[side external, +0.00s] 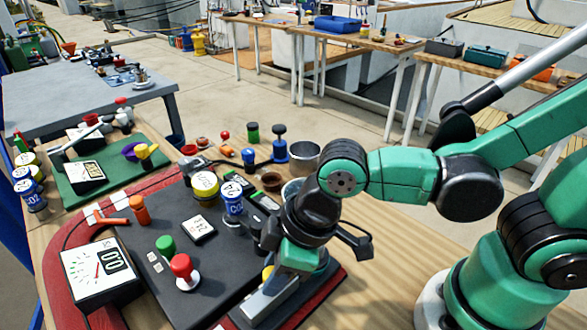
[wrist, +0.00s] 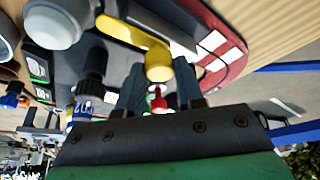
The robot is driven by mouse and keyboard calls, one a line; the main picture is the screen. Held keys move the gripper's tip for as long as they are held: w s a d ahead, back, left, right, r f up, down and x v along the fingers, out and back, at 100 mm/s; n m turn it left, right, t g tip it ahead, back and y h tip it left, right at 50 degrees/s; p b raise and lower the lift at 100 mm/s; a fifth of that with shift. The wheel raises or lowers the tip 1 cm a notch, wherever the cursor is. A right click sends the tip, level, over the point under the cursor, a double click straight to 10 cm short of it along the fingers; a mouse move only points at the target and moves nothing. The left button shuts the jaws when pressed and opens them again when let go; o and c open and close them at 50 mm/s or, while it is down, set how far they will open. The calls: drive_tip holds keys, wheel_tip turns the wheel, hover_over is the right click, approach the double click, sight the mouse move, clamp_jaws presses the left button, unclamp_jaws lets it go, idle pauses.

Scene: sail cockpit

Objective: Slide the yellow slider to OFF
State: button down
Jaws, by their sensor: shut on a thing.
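The yellow slider (wrist: 130,35) shows in the wrist view as a yellow bar with a rounded knob at its lower end. The fingers of my gripper (wrist: 159,75) stand on either side of that knob and are shut on it. In the side external view only a small yellow part (side external: 267,272) shows beside my gripper (side external: 285,262), at the front right of the dark panel. My wrist hides most of the slider there. I cannot read any OFF mark, so the slider's position along its travel is unclear.
The dark panel (side external: 208,264) carries a red knob (side external: 181,266), a green knob (side external: 165,244) and an orange handle (side external: 139,209). A blue-and-white cylinder (side external: 232,199) stands behind my gripper. A metal bowl (side external: 305,158) is farther back. Bare wooden table (side external: 385,272) lies to the right.

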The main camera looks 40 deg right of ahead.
idle(0.4)
drive_tip(key=shift+a, duration=1.5)
drive_tip(key=c, duration=0.5)
unclamp_jaws()
drive_tip(key=shift+c, duration=0.2)
drive_tip(key=shift+v, duration=2.8)
